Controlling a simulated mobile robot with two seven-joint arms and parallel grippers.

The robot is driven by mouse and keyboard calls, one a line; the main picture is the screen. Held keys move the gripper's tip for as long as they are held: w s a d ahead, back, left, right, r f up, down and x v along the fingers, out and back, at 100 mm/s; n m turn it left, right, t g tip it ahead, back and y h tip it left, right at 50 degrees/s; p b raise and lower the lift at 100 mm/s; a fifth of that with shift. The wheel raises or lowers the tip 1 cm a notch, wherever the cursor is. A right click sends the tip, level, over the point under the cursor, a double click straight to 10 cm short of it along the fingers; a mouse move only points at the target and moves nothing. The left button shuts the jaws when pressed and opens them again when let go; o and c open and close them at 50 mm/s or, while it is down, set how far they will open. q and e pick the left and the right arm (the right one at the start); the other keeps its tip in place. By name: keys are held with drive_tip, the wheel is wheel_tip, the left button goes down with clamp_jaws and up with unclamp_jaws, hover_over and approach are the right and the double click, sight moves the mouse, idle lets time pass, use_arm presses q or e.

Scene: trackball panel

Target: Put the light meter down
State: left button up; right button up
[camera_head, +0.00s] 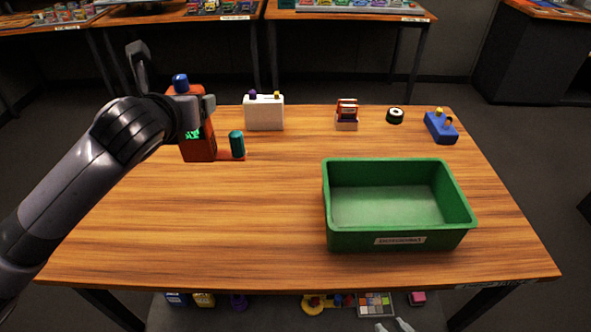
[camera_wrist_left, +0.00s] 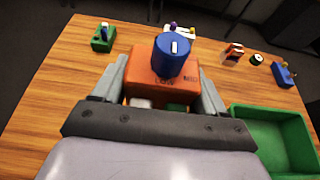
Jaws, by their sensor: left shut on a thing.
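The light meter, an orange-red box (camera_head: 198,143) with a blue knob on top and a green display, is in my left gripper (camera_head: 190,108). The left wrist view shows the box (camera_wrist_left: 150,84) upright between the two fingers, knob up. It is over the table's far left part; I cannot tell whether its base touches the wood. A teal cylinder (camera_head: 237,144) on a flat red base shows right beside it; whether they are joined is unclear. My right gripper (camera_head: 393,325) shows at the bottom edge, below the table's front, fingers apart and empty.
The wooden table (camera_head: 200,225) is clear at front left and middle. A green bin (camera_head: 345,238) stands at right. Along the back are a white box (camera_head: 264,115), a red device (camera_head: 347,112), a black roll (camera_head: 395,116) and a blue block (camera_head: 441,130). A green block (camera_wrist_left: 102,42) shows in the wrist view.

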use_arm(q)
wheel_tip(320, 180, down, 19)
drive_tip(key=b, duration=0.2)
drive_tip(key=shift+w, duration=0.2)
idle(0.4)
drive_tip(key=shift+f, duration=0.15)
drive_tip(key=o, duration=1.5)
drive_tip(key=p+v, duration=0.1)
drive_tip(key=v, duration=1.1)
drive_tip(key=shift+s, duration=0.1)
